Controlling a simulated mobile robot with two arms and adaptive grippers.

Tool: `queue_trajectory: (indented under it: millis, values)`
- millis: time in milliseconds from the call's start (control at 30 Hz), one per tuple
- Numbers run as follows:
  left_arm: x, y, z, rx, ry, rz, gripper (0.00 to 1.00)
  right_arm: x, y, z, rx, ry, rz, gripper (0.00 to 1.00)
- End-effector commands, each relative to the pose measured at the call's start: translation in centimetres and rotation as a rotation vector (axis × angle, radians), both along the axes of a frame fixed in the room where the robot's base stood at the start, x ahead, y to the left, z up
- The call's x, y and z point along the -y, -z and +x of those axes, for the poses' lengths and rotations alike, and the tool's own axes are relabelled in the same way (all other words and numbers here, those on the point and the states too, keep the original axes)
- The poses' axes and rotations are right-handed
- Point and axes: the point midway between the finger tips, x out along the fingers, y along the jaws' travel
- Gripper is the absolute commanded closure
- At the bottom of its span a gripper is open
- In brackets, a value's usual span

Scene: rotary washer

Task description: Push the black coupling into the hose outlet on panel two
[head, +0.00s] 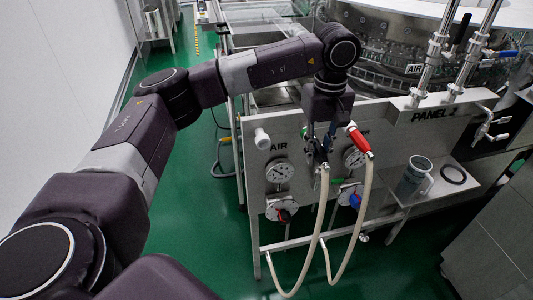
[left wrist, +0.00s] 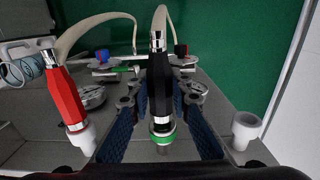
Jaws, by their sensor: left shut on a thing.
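The black coupling (left wrist: 158,78) stands between the blue-padded fingers of my left gripper (left wrist: 160,104) in the left wrist view, with a cream hose on its far metal end. My left gripper (head: 320,146) is shut on it at the panel face in the head view. The coupling's near end meets the green-ringed outlet (left wrist: 162,139); how deep it sits is hard to tell. A red coupling (head: 357,138) with its own cream hose sits at a white outlet to the right; it also shows in the left wrist view (left wrist: 65,95). My right gripper is not in view.
An empty white outlet (head: 262,138) sticks out at the panel's left. Gauges (head: 280,171) and valves with red and blue handles are below. A grey mug (head: 414,176) and black ring (head: 454,174) rest on the right shelf. The hoses hang in front, above the green floor.

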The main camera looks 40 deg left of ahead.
Motion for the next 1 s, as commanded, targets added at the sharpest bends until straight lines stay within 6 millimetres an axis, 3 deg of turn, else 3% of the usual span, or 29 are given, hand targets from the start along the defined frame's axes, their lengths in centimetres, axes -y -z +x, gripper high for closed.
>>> queue_trajectory:
  millis: [367,400,567,867,1000]
  values:
    - [-0.6,0.0,0.5,0.001,-0.001,0.000,1.00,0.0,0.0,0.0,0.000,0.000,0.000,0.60]
    - [-0.6,0.0,0.5,0.001,0.000,0.000,0.77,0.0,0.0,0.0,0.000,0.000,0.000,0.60]
    - [-0.6,0.0,0.5,0.001,0.000,-0.001,0.61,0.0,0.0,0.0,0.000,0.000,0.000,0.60]
    - [-0.6,-0.2,0.5,0.000,-0.001,0.000,0.61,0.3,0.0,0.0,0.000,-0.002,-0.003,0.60]
    - [-0.5,-1.7,0.6,0.004,-0.001,-0.001,0.61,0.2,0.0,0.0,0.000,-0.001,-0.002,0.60]
